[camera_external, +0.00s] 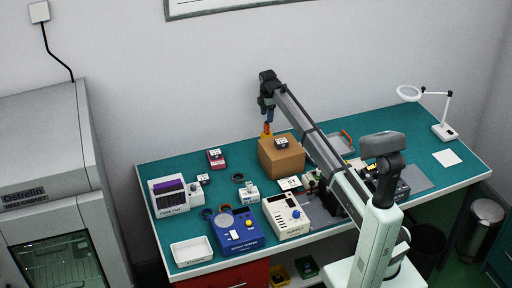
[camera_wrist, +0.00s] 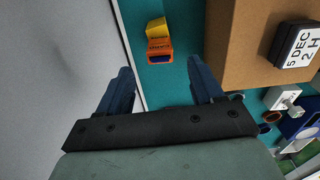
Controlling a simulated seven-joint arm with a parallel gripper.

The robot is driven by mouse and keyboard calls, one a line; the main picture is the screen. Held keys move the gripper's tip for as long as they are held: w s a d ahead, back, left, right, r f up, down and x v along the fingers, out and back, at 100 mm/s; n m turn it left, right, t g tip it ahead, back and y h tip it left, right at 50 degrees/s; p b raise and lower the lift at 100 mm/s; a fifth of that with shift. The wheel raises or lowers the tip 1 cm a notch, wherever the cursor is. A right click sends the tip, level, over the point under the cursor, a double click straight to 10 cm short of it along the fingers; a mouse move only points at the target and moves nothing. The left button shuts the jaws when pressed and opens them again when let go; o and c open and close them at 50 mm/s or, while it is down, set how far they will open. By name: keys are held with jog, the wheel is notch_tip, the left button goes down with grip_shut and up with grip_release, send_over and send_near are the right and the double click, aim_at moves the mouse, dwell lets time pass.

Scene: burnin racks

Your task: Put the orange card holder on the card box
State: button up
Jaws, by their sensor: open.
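The orange card holder (camera_wrist: 158,48) sits on the teal bench beside the card box, with a yellow part (camera_wrist: 157,28) at its far end in the wrist view. In the external view the orange holder (camera_external: 267,129) shows just past the back left of the box. The card box (camera_external: 281,160) is a brown cardboard block, also at right in the wrist view (camera_wrist: 250,50). My gripper (camera_wrist: 159,68) is open and empty, pointing down at the holder, which appears beyond the fingertips and between their lines. In the external view my gripper (camera_external: 267,116) is right above the holder.
A black-and-white block (camera_wrist: 296,42) sits on the card box top. The wall (camera_wrist: 60,70) is close on the left in the wrist view. A red block (camera_external: 216,159), a white device (camera_external: 286,216) and a blue device (camera_external: 237,232) stand on the bench (camera_external: 380,135).

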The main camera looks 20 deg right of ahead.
aim_at(267, 123)
notch_tip(267, 123, up, 4)
jog(key=shift+r, duration=0.25)
